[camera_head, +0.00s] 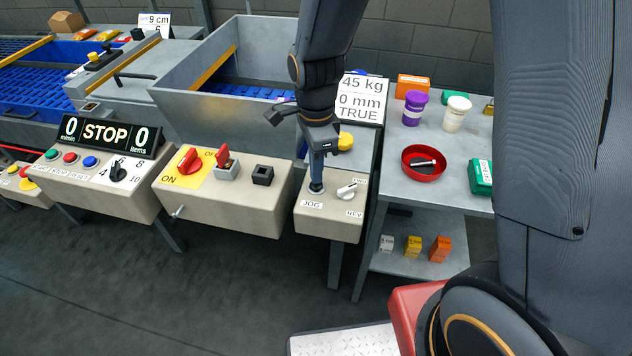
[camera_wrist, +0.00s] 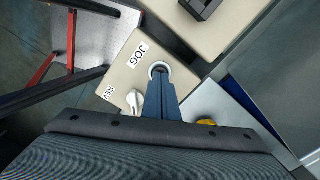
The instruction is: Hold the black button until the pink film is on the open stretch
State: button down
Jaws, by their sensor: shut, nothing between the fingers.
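My gripper (camera_head: 316,186) points down with its fingers shut and empty, tips at the button marked JOG on the beige control box (camera_head: 328,222). A pale ring (camera_wrist: 158,64) surrounds the fingertips in the wrist view. The button's cap is hidden under the tips, so I cannot tell its colour or how far it is pressed. A white selector knob (camera_head: 347,190) sits beside it, between FWD and REV labels; it also shows in the wrist view (camera_wrist: 134,102). No pink film is visible in either view.
A sign (camera_head: 360,98) reads 45 kg, 0 mm, TRUE. A panel (camera_head: 104,133) reads STOP with zeros. A second beige box (camera_head: 225,205) carries red switches and a black socket (camera_head: 263,175). At right, a grey shelf table (camera_head: 400,135) holds a red bowl (camera_head: 424,178) and jars.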

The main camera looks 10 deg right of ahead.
jog(key=shift+f, duration=0.35)
